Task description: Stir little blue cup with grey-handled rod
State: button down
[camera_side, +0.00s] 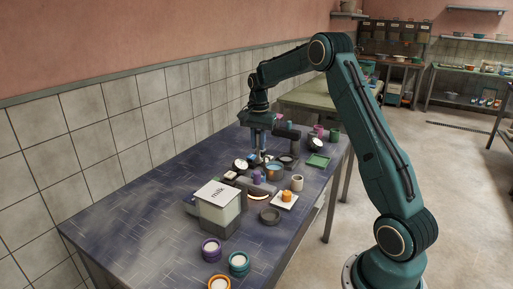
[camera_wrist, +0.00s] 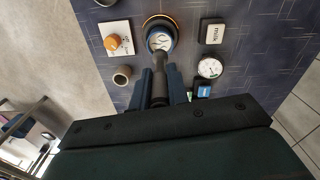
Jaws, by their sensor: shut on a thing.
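My gripper (camera_side: 259,145) points down over the middle of the table. In the wrist view my gripper (camera_wrist: 160,84) is shut on the grey handle of the rod (camera_wrist: 159,66). In the wrist view the rod reaches over the round mouth of the blue cup (camera_wrist: 160,40), which shows pale content. The rod's lower end is hard to make out, and I cannot tell how deep it sits.
A green tray (camera_side: 318,161) lies to the right. The table's left front (camera_side: 135,225) is clear.

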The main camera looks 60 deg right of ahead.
aim_at(260, 162)
jog(key=shift+f, duration=0.3)
jog(key=shift+f, duration=4.6)
jog(key=shift+a, duration=0.45)
jog(key=shift+s+d, duration=0.25)
jog(key=shift+s, duration=0.1)
jog(key=shift+d, duration=0.35)
jog(key=shift+w+d, duration=0.2)
jog(key=shift+w, duration=0.15)
jog(key=shift+w+a, duration=0.2)
jog(key=shift+w, duration=0.15)
jog(key=shift+a, duration=0.4)
